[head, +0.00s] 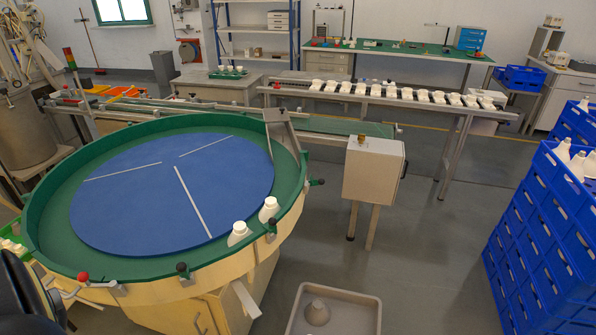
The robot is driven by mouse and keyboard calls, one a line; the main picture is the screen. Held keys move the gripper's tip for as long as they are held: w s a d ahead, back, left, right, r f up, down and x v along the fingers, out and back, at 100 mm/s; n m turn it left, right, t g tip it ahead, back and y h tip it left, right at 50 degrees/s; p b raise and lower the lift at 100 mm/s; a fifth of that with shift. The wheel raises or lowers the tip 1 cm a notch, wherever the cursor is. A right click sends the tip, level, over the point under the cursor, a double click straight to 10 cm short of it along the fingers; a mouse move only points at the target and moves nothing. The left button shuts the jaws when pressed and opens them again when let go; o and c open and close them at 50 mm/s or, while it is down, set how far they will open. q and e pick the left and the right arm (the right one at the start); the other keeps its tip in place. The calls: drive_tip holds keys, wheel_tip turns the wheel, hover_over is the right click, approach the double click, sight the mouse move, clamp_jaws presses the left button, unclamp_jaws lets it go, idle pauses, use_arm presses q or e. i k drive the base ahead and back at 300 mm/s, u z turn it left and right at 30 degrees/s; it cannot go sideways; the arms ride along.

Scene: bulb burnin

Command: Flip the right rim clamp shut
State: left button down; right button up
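A large round table with a blue disc (130,205) and a raised green rim (48,255) fills the left and middle of the head view. Small clamps with knobs sit along its rim. The rightmost clamp (316,182) has a dark knob on a lever sticking outward from the rim. Another dark-knobbed clamp (272,224) is at the front right, and one (182,269) is at the front. A red-knobbed clamp (84,277) is at the front left. I cannot tell clearly which are shut. A dark rounded part shows at the lower left; neither gripper's fingers are visible.
A grey box on legs (373,170) stands right of the table. A grey tray (334,302) holding a pale cone is at the bottom. Blue crates (540,225) are stacked at right. Floor between is clear.

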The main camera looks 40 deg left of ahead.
sight(312, 183)
drive_tip(key=u, duration=1)
drive_tip(key=k, duration=1.35)
drive_tip(key=u, duration=0.45)
drive_tip(key=i, duration=0.45)
drive_tip(key=u, duration=1.05)
drive_tip(key=i, duration=0.95)
drive_tip(key=z, duration=0.5)
drive_tip(key=i, duration=0.85)
drive_tip(key=z, duration=0.75)
